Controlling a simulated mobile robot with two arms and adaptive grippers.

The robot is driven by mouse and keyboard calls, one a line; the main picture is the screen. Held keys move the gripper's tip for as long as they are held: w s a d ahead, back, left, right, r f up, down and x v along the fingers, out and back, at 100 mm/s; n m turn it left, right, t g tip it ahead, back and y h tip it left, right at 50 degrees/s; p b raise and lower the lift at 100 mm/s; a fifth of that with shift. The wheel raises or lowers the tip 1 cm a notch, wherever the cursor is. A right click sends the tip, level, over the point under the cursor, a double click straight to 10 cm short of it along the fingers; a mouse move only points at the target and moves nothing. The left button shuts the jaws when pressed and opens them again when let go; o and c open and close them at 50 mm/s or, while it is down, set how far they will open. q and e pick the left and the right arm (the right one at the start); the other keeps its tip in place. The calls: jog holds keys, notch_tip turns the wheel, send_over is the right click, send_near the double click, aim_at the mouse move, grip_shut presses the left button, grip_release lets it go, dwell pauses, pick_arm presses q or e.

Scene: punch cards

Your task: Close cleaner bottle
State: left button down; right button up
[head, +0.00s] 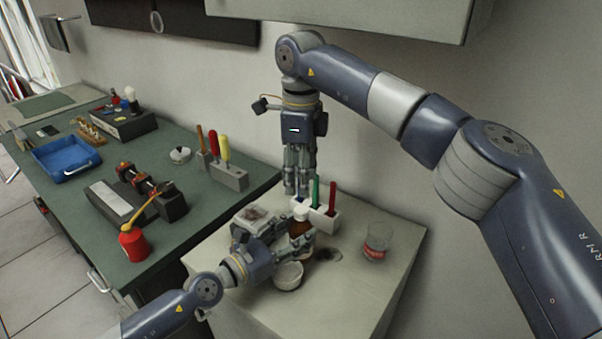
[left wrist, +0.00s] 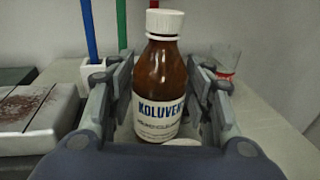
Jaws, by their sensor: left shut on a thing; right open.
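The brown cleaner bottle (head: 301,229) stands upright on the pale cabinet top, and its label reads "KOLUVEN" in the left wrist view (left wrist: 160,90). A white cap (left wrist: 162,22) sits on its neck; I cannot tell how tight it is. My left gripper (head: 298,240) is shut on the bottle's body, with fingers on both sides. My right gripper (head: 299,186) points down just above the cap, open and empty. In the head view its fingertips come close to the cap; whether they touch is unclear.
A white holder (head: 325,222) with coloured sticks stands behind the bottle. The cabinet's front right (head: 350,295) is clear.

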aim_at(301, 209)
jog(key=shift+f, duration=3.95)
grip_shut()
jog(key=shift+m, duration=1)
jog(key=shift+o, duration=0.7)
grip_release()
jog(key=shift+r, duration=0.1)
